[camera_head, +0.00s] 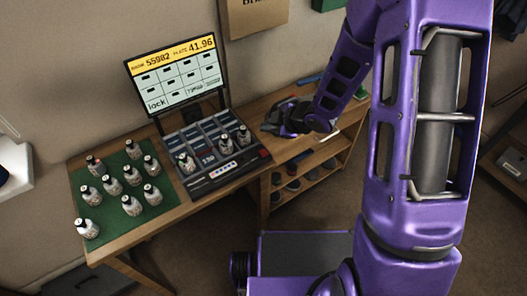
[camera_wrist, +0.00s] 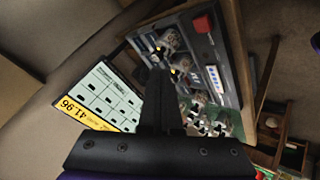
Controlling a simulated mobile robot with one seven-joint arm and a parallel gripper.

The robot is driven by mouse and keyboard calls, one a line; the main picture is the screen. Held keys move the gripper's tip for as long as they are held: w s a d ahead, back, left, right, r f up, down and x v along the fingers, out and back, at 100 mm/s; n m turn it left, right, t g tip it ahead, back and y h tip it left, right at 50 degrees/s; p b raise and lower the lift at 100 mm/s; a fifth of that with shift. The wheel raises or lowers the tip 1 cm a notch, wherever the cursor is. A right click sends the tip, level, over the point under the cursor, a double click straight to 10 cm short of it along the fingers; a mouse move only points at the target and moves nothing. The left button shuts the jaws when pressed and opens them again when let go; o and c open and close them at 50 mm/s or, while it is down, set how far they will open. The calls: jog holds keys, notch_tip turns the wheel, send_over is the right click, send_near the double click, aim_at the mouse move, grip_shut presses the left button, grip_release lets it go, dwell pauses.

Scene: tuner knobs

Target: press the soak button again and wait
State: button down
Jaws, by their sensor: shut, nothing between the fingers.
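A dark console (camera_head: 222,180) with a grid of cells lies on the wooden table. A red button (camera_head: 264,154) is at its right front corner; it also shows in the wrist view (camera_wrist: 202,24). I cannot read which control is labelled soak. A screen (camera_head: 172,72) behind the console reads "BANK 55982", "PLATE 41.96" and "lock" above and within a grid. My gripper (camera_head: 268,128) is shut and empty, right of the console and apart from the red button in the head view. Its fingers (camera_wrist: 158,76) cover part of the console in the wrist view.
Three white bottles stand on the console, including one at its left (camera_head: 186,163). A green mat (camera_head: 110,215) at the left holds several more. Small items lie at the table's back right. An open shelf (camera_head: 308,172) is under the right side.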

aim_at(267, 154)
notch_tip(267, 154, down, 8)
jog(key=b, duration=0.6)
jog(key=shift+f, duration=0.25)
dwell(1.5)
jog(key=shift+f+b, duration=0.45)
jog(key=shift+b, duration=0.05)
jog(key=shift+f+b, duration=0.55)
dwell(0.6)
jog(key=shift+r+p, duration=0.8)
jog(key=shift+r, duration=0.2)
jog(key=shift+r+p, duration=2.1)
jog(key=shift+r, duration=0.4)
